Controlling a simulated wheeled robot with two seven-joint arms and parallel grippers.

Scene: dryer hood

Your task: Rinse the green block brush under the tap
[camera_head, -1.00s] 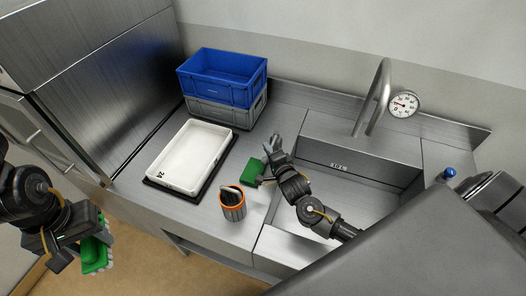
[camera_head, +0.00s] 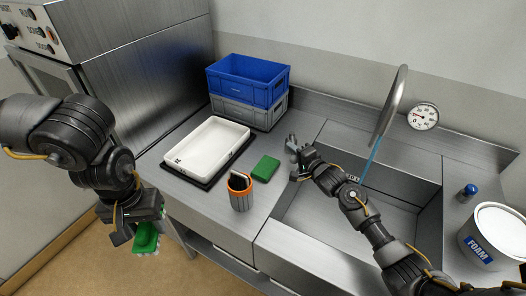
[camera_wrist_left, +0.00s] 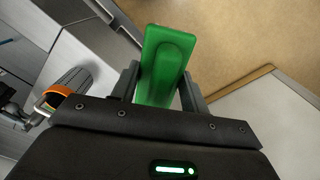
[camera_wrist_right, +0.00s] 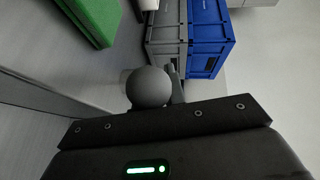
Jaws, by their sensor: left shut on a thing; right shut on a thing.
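My left gripper (camera_head: 145,212) is shut on the green block brush (camera_head: 147,238), which hangs over the floor in front of the counter; its green back also shows between the fingers in the left wrist view (camera_wrist_left: 165,62). My right gripper (camera_head: 297,150) is shut at the sink's left rim on a grey round knob (camera_wrist_right: 149,87), seen between its fingers in the right wrist view. The curved tap (camera_head: 391,105) stands behind the sink (camera_head: 330,213). A blue water stream (camera_head: 372,160) falls from it, partly hidden by my right arm.
A green block (camera_head: 265,168) lies on the counter beside an orange-rimmed dark cup (camera_head: 241,194). A white tray (camera_head: 190,160) on a black base and a blue crate (camera_head: 247,85) on a grey crate (camera_head: 240,112) stand behind. A FOAM bucket (camera_head: 482,247) stands right.

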